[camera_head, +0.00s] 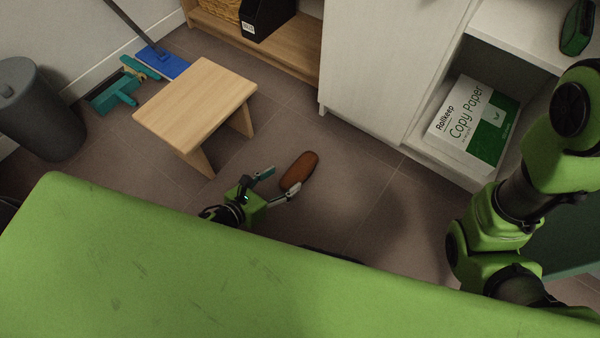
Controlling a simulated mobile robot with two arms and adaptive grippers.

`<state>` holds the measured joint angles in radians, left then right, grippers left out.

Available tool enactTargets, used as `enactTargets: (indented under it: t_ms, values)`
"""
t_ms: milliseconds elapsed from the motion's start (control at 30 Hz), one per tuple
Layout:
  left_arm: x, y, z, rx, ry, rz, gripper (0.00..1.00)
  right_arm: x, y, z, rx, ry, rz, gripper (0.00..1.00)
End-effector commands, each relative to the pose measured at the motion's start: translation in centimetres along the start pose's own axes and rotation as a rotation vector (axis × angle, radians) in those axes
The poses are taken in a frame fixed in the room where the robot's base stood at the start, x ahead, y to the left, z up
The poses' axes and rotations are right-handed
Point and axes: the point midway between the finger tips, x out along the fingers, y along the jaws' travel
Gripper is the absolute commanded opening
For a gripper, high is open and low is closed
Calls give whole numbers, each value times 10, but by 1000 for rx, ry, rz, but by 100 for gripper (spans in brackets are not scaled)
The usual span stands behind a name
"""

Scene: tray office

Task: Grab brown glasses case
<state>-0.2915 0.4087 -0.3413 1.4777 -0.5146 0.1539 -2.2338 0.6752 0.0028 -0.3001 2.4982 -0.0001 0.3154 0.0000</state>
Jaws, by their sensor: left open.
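The brown glasses case (299,170) lies on the floor, a rounded oblong tilted diagonally in the picture. My left gripper (283,183) is low, just beyond the edge of my green body, with its fingers apart and pointing toward the case. One fingertip is at the case's lower left, the other close below its near end. I cannot tell whether either finger touches it. My right arm shows at the right edge, but its gripper is not in view.
A small wooden stool (196,103) stands left of the case. A white cabinet (375,70) and a shelf with a copy paper box (470,122) are at the right. A grey bin (38,110) and a teal dustpan (115,93) are at the far left. Floor around the case is clear.

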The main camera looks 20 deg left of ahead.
Motion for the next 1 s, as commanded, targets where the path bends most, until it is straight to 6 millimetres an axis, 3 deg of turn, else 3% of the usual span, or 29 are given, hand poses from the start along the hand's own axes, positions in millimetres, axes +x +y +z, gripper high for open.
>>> enactTargets:
  t_ms: [100,267,600,967,1000]
  values:
    - [15,0,-2,1,-1,-1,60,-4,-2,-5,-1,9,-4,37]
    - [23,0,-2,-1,-1,0,60,-7,-3,-8,-2,13,-5,37]
    - [64,-1,-6,-1,-4,-1,60,-40,-10,-19,-2,12,-5,37]
    - [70,-2,-4,-2,-1,0,60,-41,-10,-20,-1,13,-5,37]
    - [70,-2,-4,-2,-1,0,49,-41,-10,-20,-1,13,-5,37]
